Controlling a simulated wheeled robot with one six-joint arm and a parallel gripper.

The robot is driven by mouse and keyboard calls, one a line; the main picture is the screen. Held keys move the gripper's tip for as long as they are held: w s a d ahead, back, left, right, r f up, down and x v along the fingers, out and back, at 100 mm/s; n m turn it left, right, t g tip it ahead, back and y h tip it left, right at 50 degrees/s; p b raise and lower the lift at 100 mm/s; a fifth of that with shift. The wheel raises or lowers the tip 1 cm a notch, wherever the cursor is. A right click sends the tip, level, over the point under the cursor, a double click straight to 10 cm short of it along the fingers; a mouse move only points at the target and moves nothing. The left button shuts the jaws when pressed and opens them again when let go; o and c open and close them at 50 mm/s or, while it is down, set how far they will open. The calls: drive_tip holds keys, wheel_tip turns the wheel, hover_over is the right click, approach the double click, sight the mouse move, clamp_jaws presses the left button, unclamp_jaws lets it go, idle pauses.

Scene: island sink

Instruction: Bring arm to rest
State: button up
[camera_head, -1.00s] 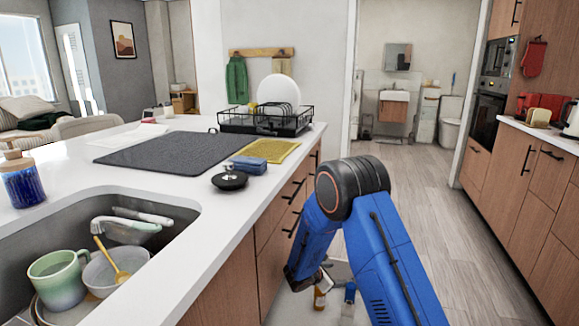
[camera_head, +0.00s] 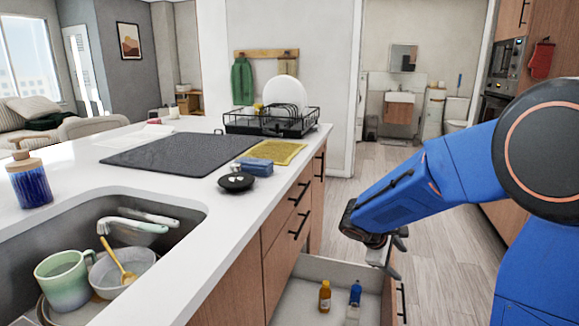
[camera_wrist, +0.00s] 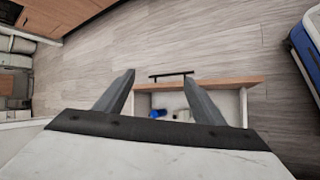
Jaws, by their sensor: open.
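My blue arm (camera_head: 420,190) reaches in from the right in the head view. My gripper (camera_head: 392,252) hangs at its end, above and to the right side of an open drawer (camera_head: 338,270) in the island. In the wrist view my gripper (camera_wrist: 160,95) shows two grey fingers spread apart with nothing between them. The drawer front (camera_wrist: 200,84) with its dark handle shows beyond the fingertips. In the drawer a yellow bottle (camera_head: 325,296) and a blue bottle (camera_head: 355,294) stand upright; the blue one also shows in the wrist view (camera_wrist: 158,114).
The island counter (camera_head: 240,215) holds a dish rack (camera_head: 270,122), a dark mat (camera_head: 180,151), a blue sponge-like item (camera_head: 257,166) and a black round lid (camera_head: 236,182). The sink (camera_head: 70,215) holds a green mug (camera_head: 64,278) and a bowl. The floor (camera_head: 440,240) beyond the drawer is clear.

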drive_tip(key=s+a+r+m+y, duration=0.2)
drive_tip(key=s+r+m, duration=0.1)
drive_tip(key=s, duration=0.7)
drive_tip(key=s+a+r+m+t+y, duration=0.1)
drive_tip(key=s+r+m+y, duration=0.1)
drive_tip(key=s, duration=0.8)
drive_tip(key=s+a+r+m+y, duration=0.2)
drive_tip(key=s+m, duration=0.3)
drive_tip(key=s, duration=0.5)
drive_tip(key=shift+s+a+r+m+t+y, duration=0.3)
drive_tip(key=shift+a+r+m+y, duration=0.1)
drive_tip(key=shift+r+y, duration=0.5)
drive_tip(key=shift+c, duration=0.7)
